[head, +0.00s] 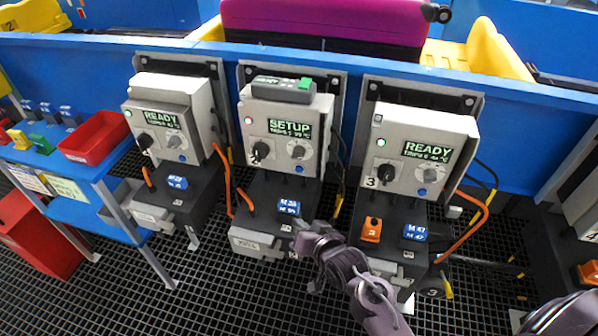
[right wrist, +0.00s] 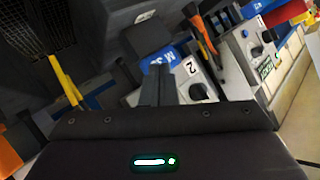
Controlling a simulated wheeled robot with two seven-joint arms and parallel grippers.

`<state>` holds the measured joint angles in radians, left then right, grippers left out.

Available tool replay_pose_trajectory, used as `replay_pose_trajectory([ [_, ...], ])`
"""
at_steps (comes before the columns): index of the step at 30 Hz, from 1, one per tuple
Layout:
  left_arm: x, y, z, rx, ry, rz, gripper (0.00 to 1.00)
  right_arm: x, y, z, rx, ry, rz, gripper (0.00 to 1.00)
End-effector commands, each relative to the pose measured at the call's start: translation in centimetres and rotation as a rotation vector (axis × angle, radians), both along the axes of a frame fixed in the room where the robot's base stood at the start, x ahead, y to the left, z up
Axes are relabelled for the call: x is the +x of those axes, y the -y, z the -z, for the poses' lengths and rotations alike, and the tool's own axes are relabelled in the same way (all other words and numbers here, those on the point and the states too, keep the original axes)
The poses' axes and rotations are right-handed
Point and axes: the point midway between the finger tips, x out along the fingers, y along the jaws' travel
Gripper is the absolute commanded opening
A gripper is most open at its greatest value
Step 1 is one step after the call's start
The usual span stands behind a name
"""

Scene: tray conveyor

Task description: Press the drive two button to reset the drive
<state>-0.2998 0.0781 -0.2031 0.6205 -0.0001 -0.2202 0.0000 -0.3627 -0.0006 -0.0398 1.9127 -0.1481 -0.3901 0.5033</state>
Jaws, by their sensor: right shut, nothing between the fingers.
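Drive two (head: 276,125) is the middle grey control box. Its display (head: 290,129) reads SETUP, while both neighbours read READY. My right gripper (head: 303,229) is shut and empty, in front of the lower right of drive two's dark base, below the panel. My left gripper is not in view.
A grey module with a green end (head: 283,89) sits on top of drive two. Drive one (head: 170,112) stands left, drive three (head: 424,150) right, with an orange block (head: 371,229) on its base. Orange cables hang between them. The dark grid floor (head: 225,295) in front is clear.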

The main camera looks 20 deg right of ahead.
Motion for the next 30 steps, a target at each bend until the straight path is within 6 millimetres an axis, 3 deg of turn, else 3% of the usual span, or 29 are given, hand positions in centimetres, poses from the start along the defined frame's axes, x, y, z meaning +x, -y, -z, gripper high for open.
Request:
replay_pose_trajectory([
  [6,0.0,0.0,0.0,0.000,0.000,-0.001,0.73,2.9,-0.9,-1.0,0.248,0.230,0.043,0.00],
  [15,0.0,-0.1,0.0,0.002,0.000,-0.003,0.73,4.0,-1.5,-2.3,0.522,0.454,0.059,0.00],
  [30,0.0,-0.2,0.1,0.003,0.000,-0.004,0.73,4.0,-1.5,-2.8,0.606,0.522,0.058,0.00],
])
